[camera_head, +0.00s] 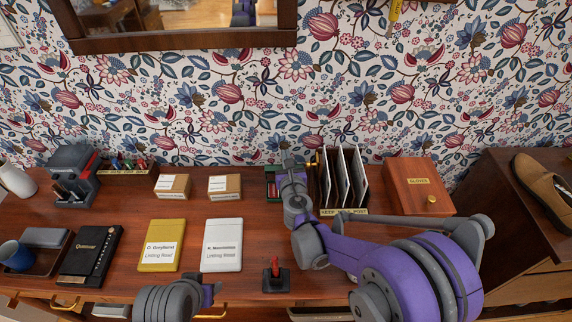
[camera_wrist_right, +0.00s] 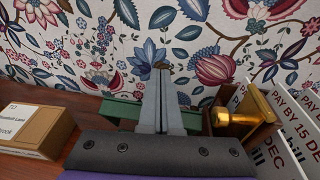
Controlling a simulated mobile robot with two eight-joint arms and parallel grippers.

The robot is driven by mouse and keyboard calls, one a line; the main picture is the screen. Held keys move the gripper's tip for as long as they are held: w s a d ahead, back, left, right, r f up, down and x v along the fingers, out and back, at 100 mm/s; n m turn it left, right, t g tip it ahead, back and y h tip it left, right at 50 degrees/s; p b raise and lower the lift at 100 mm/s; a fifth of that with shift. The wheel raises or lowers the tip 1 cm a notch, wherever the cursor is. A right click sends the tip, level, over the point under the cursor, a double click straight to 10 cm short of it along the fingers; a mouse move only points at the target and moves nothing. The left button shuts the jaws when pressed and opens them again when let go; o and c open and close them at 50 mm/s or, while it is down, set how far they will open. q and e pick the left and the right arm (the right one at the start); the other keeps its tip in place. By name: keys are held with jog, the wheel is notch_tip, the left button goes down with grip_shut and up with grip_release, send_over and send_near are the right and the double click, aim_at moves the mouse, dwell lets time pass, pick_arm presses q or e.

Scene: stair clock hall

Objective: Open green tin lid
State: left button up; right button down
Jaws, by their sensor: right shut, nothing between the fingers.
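The green tin (camera_head: 270,178) stands on the hall table near the wall, left of the letter rack. My right arm and gripper cover much of it in the head view. In the right wrist view green parts of the tin (camera_wrist_right: 118,108) show on both sides of the fingers. My right gripper (camera_head: 286,157) is shut and empty, with its fingers (camera_wrist_right: 161,85) in front of or over the tin; contact cannot be told. Whether the lid is raised is unclear. My left gripper (camera_head: 212,287) is low at the front edge, its fingers unclear.
The letter rack (camera_head: 323,190) with brass fitting (camera_wrist_right: 236,118) stands close right of the tin. A wooden gloves box (camera_head: 410,194) is further right. Two small cartons (camera_head: 224,186) stand left. Yellow and white pads (camera_head: 222,258) and a red-handled switch (camera_head: 276,278) lie in front.

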pick_arm(q)
jog(key=shift+s+f, duration=0.1)
jog(key=shift+f, duration=0.15)
pick_arm(e)
jog(key=shift+x, duration=0.85)
jog(key=shift+d+r, duration=0.1)
dwell(0.7)
